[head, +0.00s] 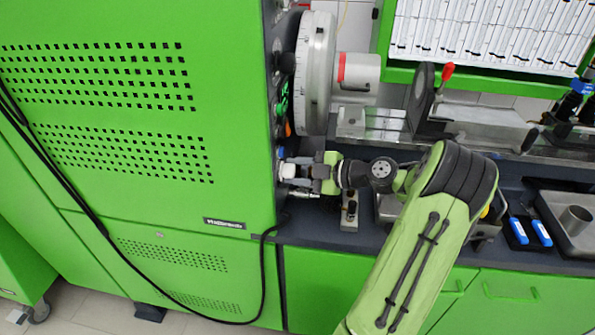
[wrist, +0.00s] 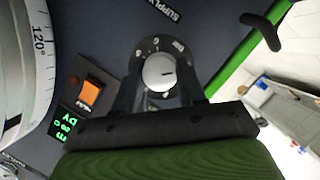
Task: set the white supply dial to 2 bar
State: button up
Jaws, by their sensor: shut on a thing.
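The white supply dial (wrist: 158,73) is round, with a short dark mark on its face. The mark lies right of centre and runs roughly sideways in the wrist view. A dark ring with small white scale marks, too small to read surely, surrounds its upper side. The word SUPPLY is printed above it. My gripper (wrist: 157,88) is shut on the dial, with one dark finger on each side. In the head view my gripper (head: 305,172) reaches left to the side of the green cabinet, and the dial's face is hidden there.
An orange rocker switch (wrist: 91,92) and a green lit display (wrist: 68,123) sit left of the dial. A large graduated wheel (wrist: 35,50) marked 120° stands close by at the left. A black lever handle (wrist: 262,32) is at upper right. The green cabinet (head: 120,110) fills the head view's left.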

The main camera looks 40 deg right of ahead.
jog(key=shift+w+d+m+g+y+p, duration=0.15)
jog(key=shift+m+g+y+p, duration=0.75)
jog(key=shift+m+p, duration=1.35)
jog(key=shift+w+d+m+g+y+p, duration=0.15)
jog(key=shift+m+g+y+p, duration=0.75)
jog(key=shift+m+p, duration=1.3)
jog(key=shift+d+m+g+y+p, duration=0.15)
jog(key=shift+m+g+y+p, duration=0.35)
jog(key=shift+m+y+p, duration=1.65)
jog(key=shift+n+h+p, duration=0.3)
jog(key=shift+h+p, duration=0.25)
jog(key=shift+h, duration=0.2)
jog(key=o, duration=1.1)
jog(key=shift+c, duration=0.2)
